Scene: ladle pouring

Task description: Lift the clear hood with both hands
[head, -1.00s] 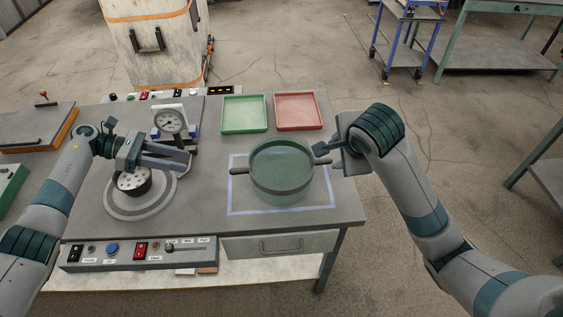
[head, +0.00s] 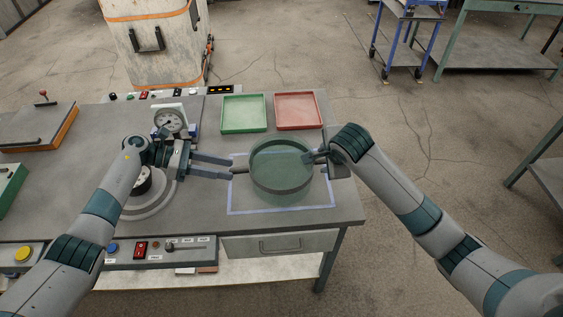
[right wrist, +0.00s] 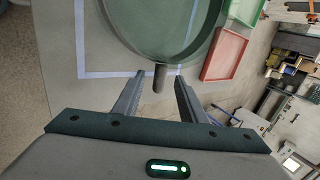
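The clear hood (head: 281,168) is a round greenish see-through cover with a dark rim band and a dark handle on each side. It stands inside the blue-taped square on the bench. My left gripper (head: 232,168) is open, its two fingers pointing right on either side of the hood's left handle (head: 239,169). My right gripper (head: 312,157) is at the hood's right side. In the right wrist view, my right gripper (right wrist: 158,88) is open with the right handle (right wrist: 159,77) between its fingers, apart from both. The hood (right wrist: 165,25) shows beyond it.
Green tray (head: 244,113) and red tray (head: 298,110) lie behind the hood. A dial gauge (head: 170,121) stands near my left arm, which partly covers a round turntable (head: 150,208). A button panel (head: 165,249) runs along the front edge. The bench right of the tape is narrow.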

